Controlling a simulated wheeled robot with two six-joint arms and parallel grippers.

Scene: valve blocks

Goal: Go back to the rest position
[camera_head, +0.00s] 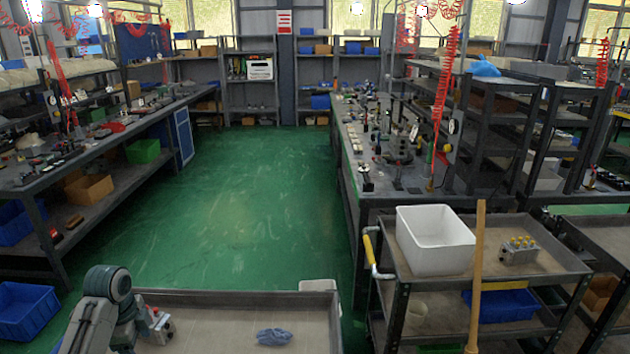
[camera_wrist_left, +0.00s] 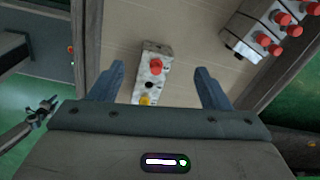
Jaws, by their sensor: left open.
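My left gripper (camera_wrist_left: 161,70) is open, its two fingers spread apart in the left wrist view. A small grey valve block (camera_wrist_left: 151,85) with a red knob, a dark port and a yellow knob shows between the fingers, lying on a pale surface below. I see no finger touching it. A second block (camera_wrist_left: 245,38) with several red knobs is at the upper right of that view. In the head view my left arm stands at the lower left, and its fingers cannot be made out there. A grey block with red (camera_head: 160,328) shows beside it. My right gripper is not seen.
At right, a trolley (camera_head: 555,262) carries a white bin (camera_head: 435,243) and a block with yellow knobs (camera_head: 518,250). A wooden pole (camera_head: 477,280) stands before it. Green floor (camera_head: 240,200) is clear beyond.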

